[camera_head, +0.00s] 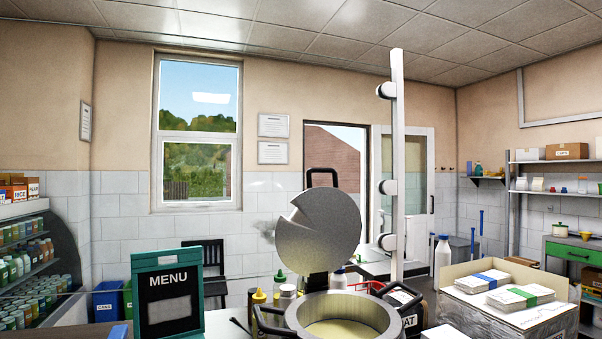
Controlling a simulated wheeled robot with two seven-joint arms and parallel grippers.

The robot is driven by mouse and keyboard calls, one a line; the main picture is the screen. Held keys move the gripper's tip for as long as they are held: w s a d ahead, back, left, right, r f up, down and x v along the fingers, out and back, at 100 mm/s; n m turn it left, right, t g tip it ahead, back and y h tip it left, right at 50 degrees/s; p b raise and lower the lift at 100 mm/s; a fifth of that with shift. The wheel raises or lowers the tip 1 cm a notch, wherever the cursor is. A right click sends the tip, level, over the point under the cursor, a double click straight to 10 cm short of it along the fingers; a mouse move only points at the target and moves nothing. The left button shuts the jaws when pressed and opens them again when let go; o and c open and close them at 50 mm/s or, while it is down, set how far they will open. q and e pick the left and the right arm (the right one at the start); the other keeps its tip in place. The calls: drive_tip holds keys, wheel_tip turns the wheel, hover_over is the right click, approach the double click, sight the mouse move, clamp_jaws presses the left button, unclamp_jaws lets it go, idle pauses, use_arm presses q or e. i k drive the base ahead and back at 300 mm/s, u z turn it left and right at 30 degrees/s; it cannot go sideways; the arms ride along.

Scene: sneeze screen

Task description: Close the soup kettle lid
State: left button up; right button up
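The soup kettle (377,310) stands at the bottom centre, a wide grey pot with black side handles and pale yellow soup (342,330) inside. Its round grey lid (319,231) is raised nearly upright behind the pot opening. The lid has a wedge-shaped notch on its upper left and a black handle (322,172) at its top. The lid stands open and the soup is uncovered. Neither of my grippers shows in the head view.
A white upright post (397,150) with round knobs rises just behind the kettle on the right. A green menu board (168,292) stands left, with sauce bottles (259,297) between it and the kettle. A box of packets (508,303) is at the right.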

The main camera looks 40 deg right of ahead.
sight(324, 231)
drive_tip(key=u, duration=0.05)
drive_tip(key=i, duration=0.2)
drive_tip(key=z, duration=1.35)
